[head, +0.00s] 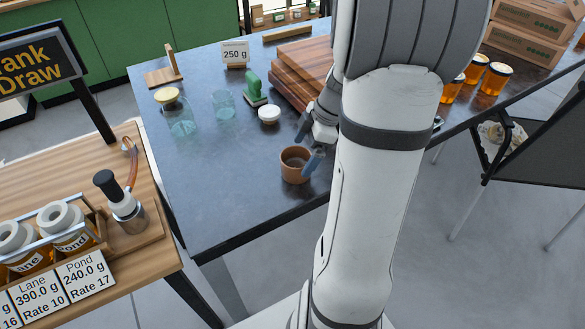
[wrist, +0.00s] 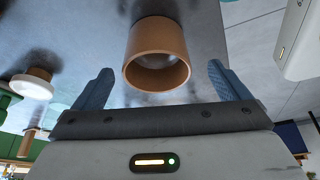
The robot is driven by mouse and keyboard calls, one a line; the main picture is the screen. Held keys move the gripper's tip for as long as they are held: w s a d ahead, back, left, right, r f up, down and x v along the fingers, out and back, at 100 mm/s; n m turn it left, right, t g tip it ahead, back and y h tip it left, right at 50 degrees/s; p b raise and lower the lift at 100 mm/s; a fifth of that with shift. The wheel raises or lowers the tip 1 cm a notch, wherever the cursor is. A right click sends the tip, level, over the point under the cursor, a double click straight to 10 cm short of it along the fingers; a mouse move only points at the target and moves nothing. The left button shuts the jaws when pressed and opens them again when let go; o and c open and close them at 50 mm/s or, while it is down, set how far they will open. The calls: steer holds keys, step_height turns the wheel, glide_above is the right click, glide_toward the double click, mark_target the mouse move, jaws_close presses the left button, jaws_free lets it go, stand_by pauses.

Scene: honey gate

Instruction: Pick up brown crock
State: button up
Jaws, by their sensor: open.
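The brown crock (head: 295,165) stands on the dark grey table near its front edge in the head view. It is a small round open pot with a brown rim. In the wrist view the brown crock (wrist: 156,42) shows its open mouth, between and beyond my fingertips. My gripper (head: 308,144) is open, its blue fingers close by the crock in the head view. In the wrist view my gripper (wrist: 158,80) has its fingers spread to either side of the crock, with gaps showing. My arm hides part of the table to the right.
A stack of wooden boards (head: 300,72) lies farther back. The table left of the crock is clear.

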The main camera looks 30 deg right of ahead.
mark_target(296, 163)
steer(key=x, duration=0.5)
steer(key=shift+w+f, duration=0.2)
steer(key=shift+f, duration=0.05)
steer(key=c, duration=1.2)
steer(key=shift+r, duration=0.1)
steer(key=shift+c, duration=0.2)
